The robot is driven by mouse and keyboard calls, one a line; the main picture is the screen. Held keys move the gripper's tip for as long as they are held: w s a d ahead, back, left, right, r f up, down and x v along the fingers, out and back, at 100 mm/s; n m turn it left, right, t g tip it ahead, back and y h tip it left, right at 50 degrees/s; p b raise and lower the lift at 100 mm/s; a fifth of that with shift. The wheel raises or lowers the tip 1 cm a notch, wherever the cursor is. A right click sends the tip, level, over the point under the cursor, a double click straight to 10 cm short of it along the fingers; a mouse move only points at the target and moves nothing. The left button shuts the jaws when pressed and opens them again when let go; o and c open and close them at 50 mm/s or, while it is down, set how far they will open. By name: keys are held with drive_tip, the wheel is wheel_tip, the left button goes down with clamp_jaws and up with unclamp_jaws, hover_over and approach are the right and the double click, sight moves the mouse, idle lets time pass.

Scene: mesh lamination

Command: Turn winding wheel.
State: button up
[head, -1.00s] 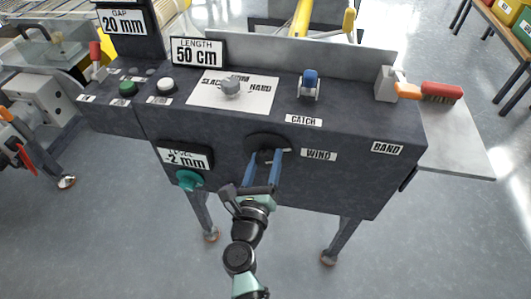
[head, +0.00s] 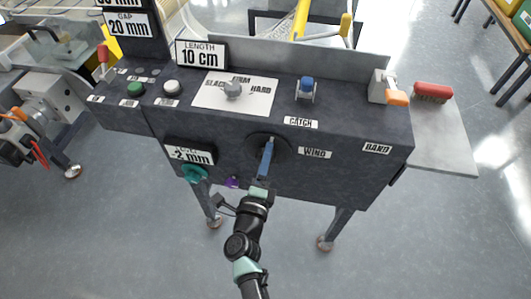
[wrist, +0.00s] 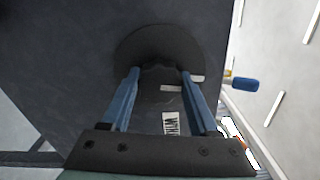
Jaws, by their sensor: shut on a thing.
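The winding wheel (head: 285,149) is a dark round disc on the front face of the machine, left of the WIND label (head: 315,153). My gripper (head: 267,142) reaches it from below, with its blue fingers seen nearly edge-on. In the wrist view the wheel (wrist: 160,38) fills the top middle, and the two fingers of my gripper (wrist: 158,70) meet it on either side of its dark middle. The fingers stand apart, shut on the wheel's central part, which is mostly hidden between the tips. The WIND label (wrist: 171,123) appears turned sideways there.
A LENGTH display (head: 200,54) reads 10 cm. A teal knob (head: 194,173) sits left of the wheel, under a -2 mm display (head: 190,153). A blue CATCH lever (head: 306,88) and a red brush (head: 434,92) are above right. Floor below is open between the machine's legs.

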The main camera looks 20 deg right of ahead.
drive_tip(key=shift+n+p, duration=0.45)
drive_tip(key=shift+n, duration=0.65)
drive_tip(key=o, duration=1.4)
drive_tip(key=p+v, duration=0.1)
drive_tip(key=v, duration=1.2)
drive_tip(key=shift+p, duration=0.35)
